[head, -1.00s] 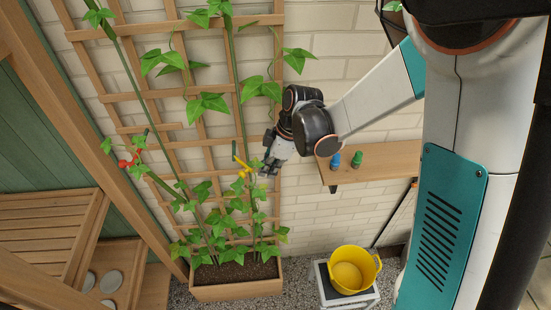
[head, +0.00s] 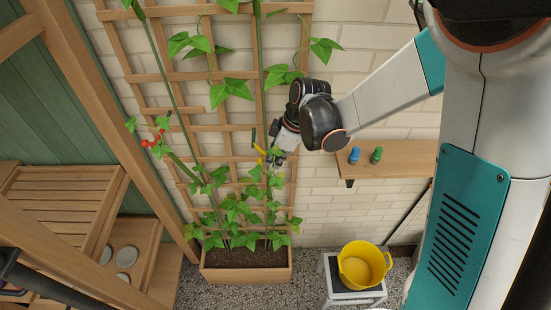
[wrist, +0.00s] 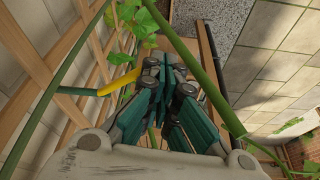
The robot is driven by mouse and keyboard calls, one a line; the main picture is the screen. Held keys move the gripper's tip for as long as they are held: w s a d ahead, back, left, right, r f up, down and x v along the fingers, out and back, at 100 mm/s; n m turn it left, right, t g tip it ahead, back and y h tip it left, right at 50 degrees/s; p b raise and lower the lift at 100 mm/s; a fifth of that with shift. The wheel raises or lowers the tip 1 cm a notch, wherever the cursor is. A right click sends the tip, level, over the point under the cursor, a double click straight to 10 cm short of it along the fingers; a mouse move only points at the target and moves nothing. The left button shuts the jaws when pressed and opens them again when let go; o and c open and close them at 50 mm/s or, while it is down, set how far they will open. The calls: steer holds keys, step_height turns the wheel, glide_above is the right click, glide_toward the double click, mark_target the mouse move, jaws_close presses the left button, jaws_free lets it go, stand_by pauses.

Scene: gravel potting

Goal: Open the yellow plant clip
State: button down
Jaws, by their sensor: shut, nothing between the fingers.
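The yellow plant clip (head: 260,150) is on the green plant stems in front of the trellis, right of its middle. In the wrist view the yellow part of the clip (wrist: 118,82) lies just left of my fingers, with a dark green bar running left from it. My gripper (head: 274,158) is right beside the clip, on its right. In the wrist view my gripper (wrist: 170,68) has its fingers together, with nothing between them. I cannot tell whether a finger touches the clip. Whether the clip is open is too small to tell.
A red clip (head: 154,140) is on the left stem. Blue and green items (head: 354,156) stand on a wall shelf (head: 405,158) to the right. A yellow bucket (head: 362,265) stands on a stool below. A wooden planter (head: 246,275) holds the plants. A thick green stem (wrist: 205,80) passes close right of my fingers.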

steer(key=shift+s+a+m+b, duration=0.25)
steer(key=shift+a+m+b, duration=0.2)
steer(key=shift+m, duration=0.15)
steer(key=s+a+m+t+h+b, duration=0.1)
steer(key=a+m+t+b, duration=0.1)
steer(key=a+m+b, duration=0.2)
steer(key=shift+a+m, duration=0.8)
steer(key=shift+a, duration=1)
